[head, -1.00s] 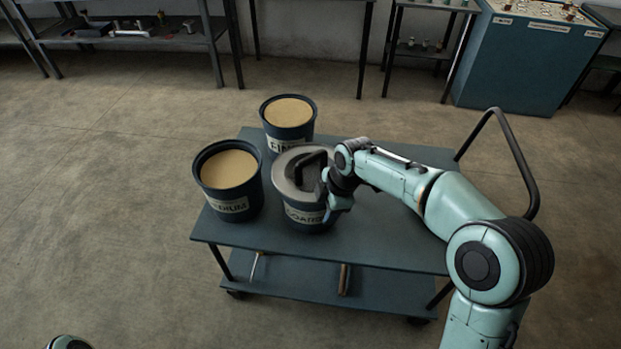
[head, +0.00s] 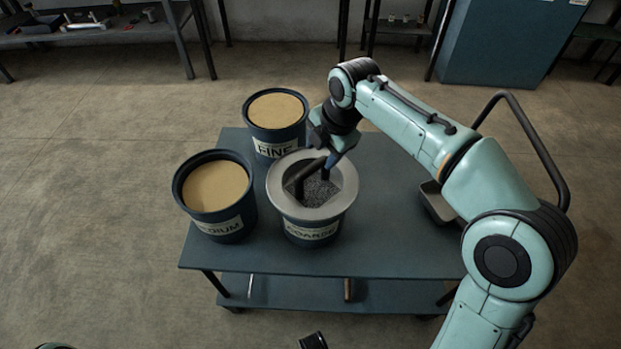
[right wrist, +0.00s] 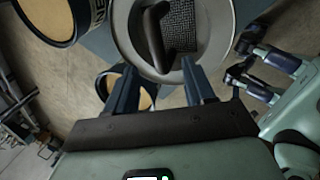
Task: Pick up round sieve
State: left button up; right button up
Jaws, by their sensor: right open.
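The round sieve (head: 347,181) is a grey ring with a dark mesh floor and a black handle. It sits on the bucket labelled COARSE (head: 312,230). My right gripper (head: 333,163) is open just above the handle, over the sieve's back right part. In the right wrist view the sieve (right wrist: 215,35) and its handle (right wrist: 158,32) lie beyond my two spread right fingers (right wrist: 161,84). I cannot tell whether they touch the handle. Part of another arm of mine with finger-like tips (right wrist: 255,68) shows at the right of that view; its opening is unclear.
A grey tray (head: 437,204) lies on the cart (head: 388,247) at right, below my arm. A curved cart handle (head: 545,150) rises at right.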

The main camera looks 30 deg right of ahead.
aim_at(314, 166)
jog(key=x, duration=0.4)
jog(key=shift+w+f+b, duration=0.1)
jog(key=shift+f+b, duration=0.2)
jog(key=shift+b, duration=0.1)
jog(key=b+x, duration=0.1)
jog(key=x, duration=0.4)
jog(key=shift+w, duration=0.2)
pick_arm(q)
jog(key=shift+t, duration=0.6)
jog(key=w+f, duration=0.1)
jog(key=w+a+f, duration=0.1)
jog(key=w+f, duration=0.1)
jog(key=shift+w+a, duration=0.15)
jog(key=shift+w, duration=0.05)
pick_arm(e)
jog(key=shift+r, duration=0.1)
grip_shut()
